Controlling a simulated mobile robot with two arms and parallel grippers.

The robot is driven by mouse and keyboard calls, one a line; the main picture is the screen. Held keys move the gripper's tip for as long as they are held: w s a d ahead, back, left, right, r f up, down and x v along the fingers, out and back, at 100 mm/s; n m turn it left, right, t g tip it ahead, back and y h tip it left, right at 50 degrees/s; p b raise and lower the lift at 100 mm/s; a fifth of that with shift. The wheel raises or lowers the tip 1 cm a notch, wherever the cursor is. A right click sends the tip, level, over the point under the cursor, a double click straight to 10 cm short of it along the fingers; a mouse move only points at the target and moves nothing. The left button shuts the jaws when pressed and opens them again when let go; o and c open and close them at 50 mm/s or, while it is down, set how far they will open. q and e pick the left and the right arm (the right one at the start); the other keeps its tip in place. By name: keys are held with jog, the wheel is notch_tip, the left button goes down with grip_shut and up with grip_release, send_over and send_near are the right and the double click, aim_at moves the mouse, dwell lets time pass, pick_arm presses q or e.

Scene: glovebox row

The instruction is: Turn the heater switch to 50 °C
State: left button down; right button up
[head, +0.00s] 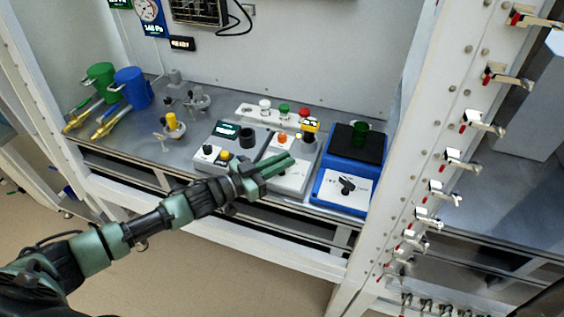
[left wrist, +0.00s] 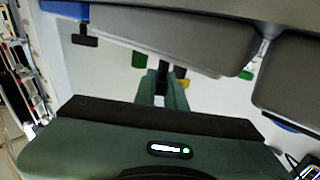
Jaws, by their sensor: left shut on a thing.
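The blue unit (head: 328,185) has a black top and a white front panel with a black switch (head: 347,185). The switch's scale is too small to read. My left gripper (head: 278,166) is in front of the white unit (head: 290,182) to its left, apart from the black switch. In the left wrist view, its green fingers (left wrist: 163,88) are shut on a small dark part, mostly hidden between them. Which control this is, I cannot tell. A black knob (left wrist: 85,40) shows apart from the fingers. My right gripper is not in view.
Another white unit with a display (head: 227,130) stands left. Green (head: 100,78) and blue (head: 132,88) vessels stand far left. A white post (head: 425,130) with several metal clamps rises right.

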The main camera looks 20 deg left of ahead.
pick_arm(q)
jog(key=c, duration=1.5)
grip_release()
jog(key=shift+s, duration=0.1)
jog(key=shift+s+a+f, duration=0.1)
jog(key=shift+s+a, duration=0.15)
jog(key=shift+a, duration=0.05)
jog(key=b+v, duration=0.1)
jog(key=v, duration=0.5)
jog(key=shift+s+a+b, duration=0.1)
jog(key=shift+s+b, duration=0.05)
jog(key=shift+b, duration=0.2)
jog(key=shift+s+a, duration=0.15)
jog(key=shift+s, duration=0.05)
